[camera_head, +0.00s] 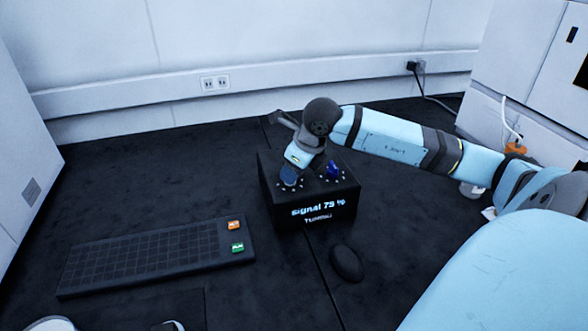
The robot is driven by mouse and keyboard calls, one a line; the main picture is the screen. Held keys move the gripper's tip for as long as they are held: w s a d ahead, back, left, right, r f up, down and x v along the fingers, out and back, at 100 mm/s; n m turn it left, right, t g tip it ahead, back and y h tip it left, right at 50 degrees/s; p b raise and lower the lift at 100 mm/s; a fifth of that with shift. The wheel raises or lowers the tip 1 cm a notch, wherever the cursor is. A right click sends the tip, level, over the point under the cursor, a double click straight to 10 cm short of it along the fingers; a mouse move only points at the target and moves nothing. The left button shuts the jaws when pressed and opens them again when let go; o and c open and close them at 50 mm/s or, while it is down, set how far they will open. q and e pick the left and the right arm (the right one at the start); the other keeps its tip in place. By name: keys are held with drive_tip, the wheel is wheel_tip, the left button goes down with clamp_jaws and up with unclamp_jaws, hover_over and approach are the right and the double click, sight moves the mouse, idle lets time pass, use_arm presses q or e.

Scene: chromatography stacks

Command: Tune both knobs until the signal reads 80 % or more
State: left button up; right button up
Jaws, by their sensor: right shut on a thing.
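A black tuning box (266,197) stands on the dark bench. Its lit front display (318,210) seems to read "Signal 79 %", with smaller blurred text below; the last digit is hard to make out. Two knobs sit on its top, ringed by pale marks. My right gripper (291,172) reaches down from above and is shut on the left knob (289,178), which it partly hides. The right knob (333,169) is dark blue, stands free and has nothing touching it. My left gripper is not in view.
A dark keyboard (150,258) with an orange key and a green key lies left of the box. A black mouse (346,263) lies in front of it. White cabinets flank the bench, and my right arm spans the right side. The back left of the bench is clear.

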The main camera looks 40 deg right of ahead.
drive_tip(key=shift+d+n, duration=0.1)
drive_tip(key=shift+n, duration=0.2)
drive_tip(key=n+y+b, duration=0.1)
drive_tip(key=n, duration=0.1)
drive_tip(key=shift+w+d+f+n, duration=0.1)
drive_tip(key=shift+n, duration=0.2)
drive_tip(key=n+g+y, duration=0.1)
drive_tip(key=n, duration=0.1)
drive_tip(key=n+b, duration=0.1)
drive_tip(key=n, duration=0.2)
drive_tip(key=shift+w+d+n+g+y, duration=0.15)
drive_tip(key=shift+n+g+y, duration=0.15)
drive_tip(key=shift+g+y, duration=0.1)
drive_tip(key=o, duration=0.9)
drive_tip(key=p+v, duration=0.1)
drive_tip(key=v, duration=1.3)
drive_tip(key=shift+w+p, duration=0.15)
drive_tip(key=shift+p, duration=0.25)
